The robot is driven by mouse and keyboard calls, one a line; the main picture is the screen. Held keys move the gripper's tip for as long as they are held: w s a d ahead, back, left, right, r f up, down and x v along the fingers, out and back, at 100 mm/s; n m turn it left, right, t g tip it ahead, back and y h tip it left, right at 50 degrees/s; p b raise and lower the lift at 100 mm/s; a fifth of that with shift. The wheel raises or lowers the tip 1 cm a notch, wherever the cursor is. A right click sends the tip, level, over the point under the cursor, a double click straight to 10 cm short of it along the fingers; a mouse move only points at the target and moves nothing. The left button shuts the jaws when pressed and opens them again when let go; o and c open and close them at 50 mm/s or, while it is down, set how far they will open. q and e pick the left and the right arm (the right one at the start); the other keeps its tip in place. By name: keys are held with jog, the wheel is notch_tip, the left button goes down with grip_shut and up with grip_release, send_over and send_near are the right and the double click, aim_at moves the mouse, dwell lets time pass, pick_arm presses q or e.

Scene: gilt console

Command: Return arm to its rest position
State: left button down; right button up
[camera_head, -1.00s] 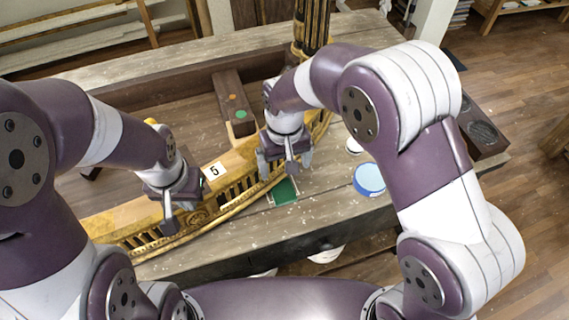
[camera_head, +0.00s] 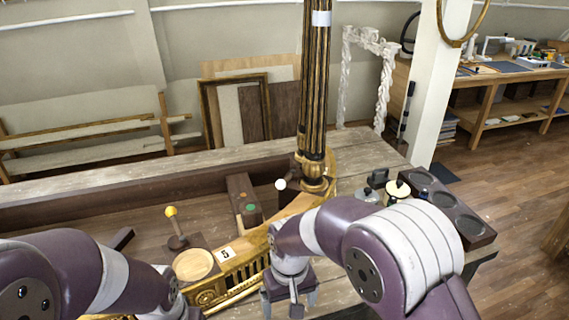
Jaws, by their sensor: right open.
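My right gripper (camera_head: 290,302) points down at the bottom centre, in front of the curved gilt rail (camera_head: 240,278). Its two fingers are apart and I see nothing between them; their tips are close to the frame's bottom edge. My right arm bends away from it to the lower right. My left arm (camera_head: 125,283) comes in at the lower left.
A tall fluted gilt column (camera_head: 314,100) stands on the bench behind my right gripper. A dark block with coloured dots (camera_head: 241,192), a yellow-tipped peg (camera_head: 172,226) and a round pale disc (camera_head: 194,264) stand left of it. A dark tray with round wells (camera_head: 455,212) lies right.

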pick_arm(q)
jog(key=shift+s, duration=0.1)
pick_arm(e)
jog(key=s+d+r+m, duration=0.1)
jog(key=s+d, duration=0.4)
jog(key=d, duration=0.3)
jog(key=s+d+r+m+t, duration=0.1)
jog(key=s+d+r+m, duration=0.1)
jog(key=s+d, duration=0.3)
jog(key=d, duration=0.4)
jog(key=shift+s+d+r, duration=0.15)
jog(key=shift+s+r, duration=0.05)
jog(key=shift+s, duration=0.15)
